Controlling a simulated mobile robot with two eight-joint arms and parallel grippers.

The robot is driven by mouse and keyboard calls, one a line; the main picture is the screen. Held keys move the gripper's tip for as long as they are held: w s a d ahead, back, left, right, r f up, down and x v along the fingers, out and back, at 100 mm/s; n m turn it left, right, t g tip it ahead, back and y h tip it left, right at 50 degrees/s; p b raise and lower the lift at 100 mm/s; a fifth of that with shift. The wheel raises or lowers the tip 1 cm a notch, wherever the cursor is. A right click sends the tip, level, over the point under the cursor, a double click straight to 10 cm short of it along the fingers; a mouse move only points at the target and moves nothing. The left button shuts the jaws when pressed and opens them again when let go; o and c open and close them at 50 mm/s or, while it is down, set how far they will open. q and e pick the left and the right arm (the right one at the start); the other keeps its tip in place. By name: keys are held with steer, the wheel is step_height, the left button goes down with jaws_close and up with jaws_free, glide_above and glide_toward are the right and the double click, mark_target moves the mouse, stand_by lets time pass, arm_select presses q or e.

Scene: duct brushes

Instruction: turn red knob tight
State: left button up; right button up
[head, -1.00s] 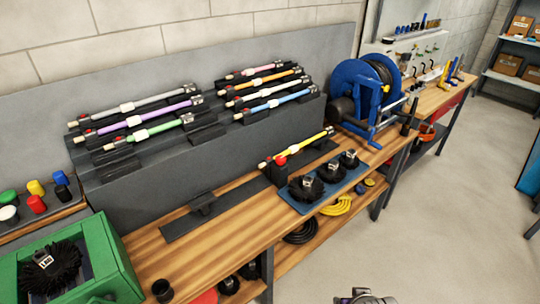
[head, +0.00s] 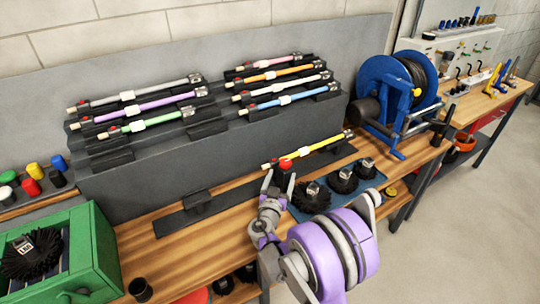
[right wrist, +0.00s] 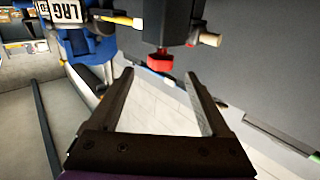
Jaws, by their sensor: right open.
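The red knob (head: 285,164) sits at the near end of the yellow rod (head: 325,147), which lies in a dark holder on the wooden bench. My right gripper (head: 279,181) is open and empty, with its fingers pointing up at the knob from just in front of it. In the right wrist view the red knob (right wrist: 162,60) shows just beyond and between the two spread fingertips (right wrist: 159,76), apparently not gripped. The yellow rod (right wrist: 118,19) shows there too, partly hidden by the dark holder (right wrist: 170,20). My left gripper is not in view.
Black round brushes (head: 342,180) stand on a blue mat just right of my right gripper. A blue hose reel (head: 395,95) is farther right. Several other rods (head: 150,123) rest on the grey stepped rack (head: 160,170) behind. A green box (head: 103,255) stands at the left.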

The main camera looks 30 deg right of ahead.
mark_target(286, 159)
steer(key=shift+w+d, duration=0.1)
steer(key=shift+w, duration=0.15)
steer(key=p+x, duration=0.1)
steer(key=x, duration=0.9)
jaws_close()
